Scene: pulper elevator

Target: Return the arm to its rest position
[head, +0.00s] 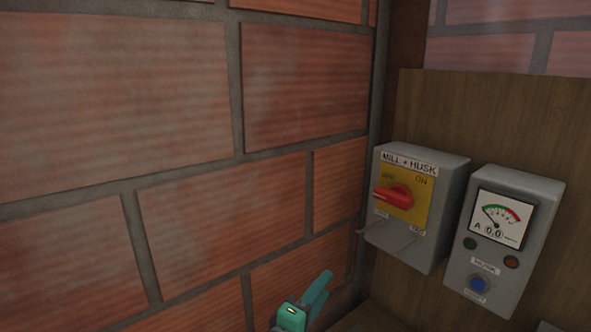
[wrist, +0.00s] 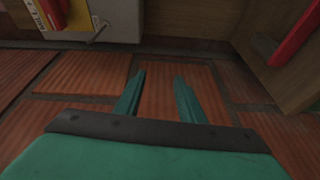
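My gripper (head: 316,285) shows at the bottom of the head view, just left of and below the grey switch box, with only its teal end in view. In the wrist view its two teal fingers (wrist: 158,78) stand apart with nothing between them, so it is open and empty. The fingers point toward the brick wall (wrist: 160,95). No contact with anything is visible. The rest of my arm is out of the head view, so its overall pose cannot be told.
The grey "MILL + HUSK" switch box (head: 444,215) has a red knob (head: 394,196) pointing left. Beside it, a meter box (head: 548,195) reads 0.0. Both are on a wooden board (head: 490,115). A red bar (wrist: 298,35) is close at the wrist view's upper right.

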